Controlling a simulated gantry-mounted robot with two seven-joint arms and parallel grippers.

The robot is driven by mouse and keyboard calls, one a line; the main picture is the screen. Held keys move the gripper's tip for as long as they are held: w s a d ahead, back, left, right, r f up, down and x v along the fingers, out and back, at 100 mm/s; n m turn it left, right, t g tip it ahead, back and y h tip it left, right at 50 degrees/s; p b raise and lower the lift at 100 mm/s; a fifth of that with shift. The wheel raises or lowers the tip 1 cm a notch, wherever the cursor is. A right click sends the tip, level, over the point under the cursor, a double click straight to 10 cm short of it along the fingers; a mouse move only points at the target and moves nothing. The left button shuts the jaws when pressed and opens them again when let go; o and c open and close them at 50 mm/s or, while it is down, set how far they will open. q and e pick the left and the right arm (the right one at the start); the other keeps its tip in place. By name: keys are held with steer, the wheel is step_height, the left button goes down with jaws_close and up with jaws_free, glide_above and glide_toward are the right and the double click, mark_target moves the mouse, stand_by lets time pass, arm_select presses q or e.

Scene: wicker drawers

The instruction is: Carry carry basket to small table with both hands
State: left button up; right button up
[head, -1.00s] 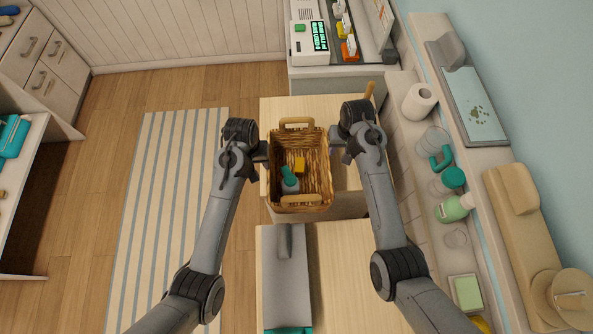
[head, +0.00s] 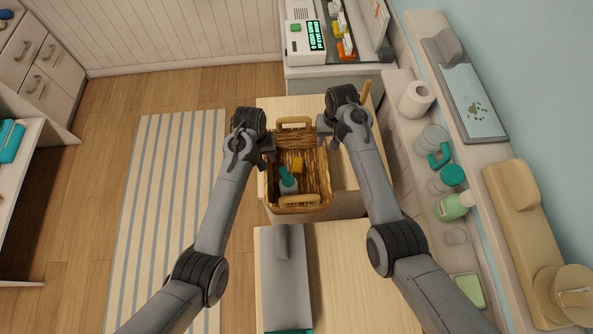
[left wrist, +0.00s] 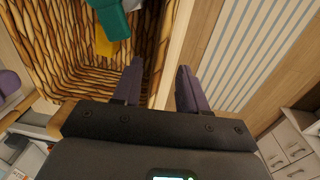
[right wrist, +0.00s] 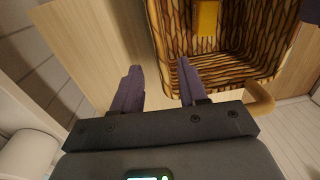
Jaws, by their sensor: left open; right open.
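The wicker carry basket (head: 319,178) stands upright on a light wooden surface (head: 347,182), with a handle at its far and near ends. It holds a teal-topped bottle (head: 288,182) and a yellow item (head: 297,164). My left gripper (head: 268,148) is open at the basket's left rim; in the left wrist view its fingers (left wrist: 160,88) lie on either side of the wall. My right gripper (head: 324,130) is open at the right rim near the far corner; in the right wrist view its fingers (right wrist: 158,88) straddle the rim. I cannot tell which surface is the small table.
A second light wooden surface (head: 355,275) stands nearer, with a grey object (head: 287,285) on it. A shelf on the right holds a paper roll (head: 416,98) and bottles (head: 455,206). A striped rug (head: 165,200) covers clear floor on the left.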

mark_target(325, 149)
arm_select(q)
steer(key=shift+d+f, duration=0.15)
steer(key=shift+f, duration=2)
steer(key=shift+d+f, duration=0.15)
steer(key=shift+f, duration=1.95)
arm_select(e)
steer(key=shift+a+f, duration=0.15)
steer(key=shift+f, duration=2)
steer(key=shift+a+f, duration=0.1)
steer(key=shift+f, duration=2.05)
arm_select(q)
jaws_close()
arm_select(e)
jaws_close()
